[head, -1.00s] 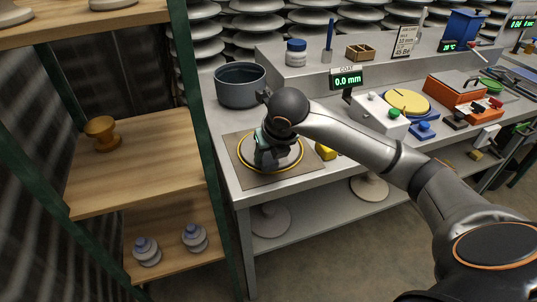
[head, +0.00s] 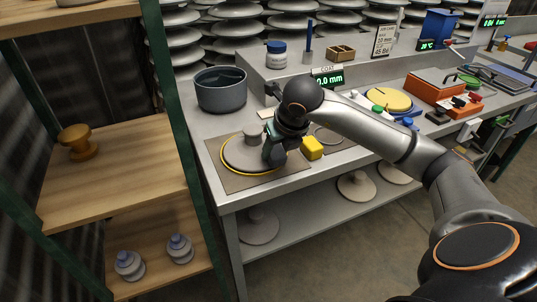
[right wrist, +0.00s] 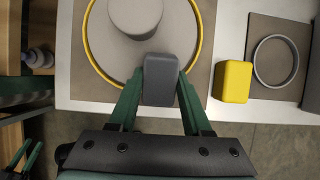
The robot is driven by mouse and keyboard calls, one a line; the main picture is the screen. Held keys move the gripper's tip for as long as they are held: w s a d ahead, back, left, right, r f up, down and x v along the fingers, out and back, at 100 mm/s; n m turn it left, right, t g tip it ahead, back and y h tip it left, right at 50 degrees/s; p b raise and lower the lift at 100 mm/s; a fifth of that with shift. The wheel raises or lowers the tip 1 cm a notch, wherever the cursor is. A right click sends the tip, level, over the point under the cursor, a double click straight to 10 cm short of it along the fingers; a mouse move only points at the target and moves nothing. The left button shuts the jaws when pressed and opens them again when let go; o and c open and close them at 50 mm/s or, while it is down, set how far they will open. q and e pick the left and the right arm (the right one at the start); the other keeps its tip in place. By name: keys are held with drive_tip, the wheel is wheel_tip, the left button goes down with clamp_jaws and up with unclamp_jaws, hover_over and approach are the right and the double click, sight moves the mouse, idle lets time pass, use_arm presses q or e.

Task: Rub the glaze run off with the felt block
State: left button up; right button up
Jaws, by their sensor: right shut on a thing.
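My right gripper (head: 272,153) is shut on the dark grey felt block (right wrist: 160,88), at the disc's near right edge. In the right wrist view the block overlaps the yellow ring beside the hub; I cannot tell whether it touches the disc. No glaze run can be made out. Green prongs at the right wrist view's lower left corner may be my left gripper (right wrist: 17,155); its state is unclear.
A yellow block (head: 312,148) stands right of the disc, beside a grey ring (right wrist: 275,61) on another mat. A dark pot (head: 220,90) stands behind the disc. A coat display (head: 328,79) is on the bench's raised ledge. A wooden shelf (head: 115,175) is at the left.

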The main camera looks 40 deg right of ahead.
sight(261, 160)
drive_tip(key=shift+d, duration=0.1)
drive_tip(key=shift+w+a, duration=0.15)
drive_tip(key=shift+a, duration=0.7)
drive_tip(key=shift+w+a+p, duration=0.2)
drive_tip(key=shift+a+p, duration=0.15)
drive_tip(key=shift+a, duration=0.5)
drive_tip(key=shift+w+a, duration=0.2)
drive_tip(key=shift+a, duration=0.5)
drive_tip(key=shift+w+a, duration=0.15)
drive_tip(key=shift+a, duration=0.55)
drive_tip(key=p+v, duration=0.4)
drive_tip(key=v, duration=0.2)
drive_tip(key=shift+w+r, duration=0.2)
drive_tip(key=shift+w, duration=0.1)
drive_tip(key=shift+d+r, duration=0.1)
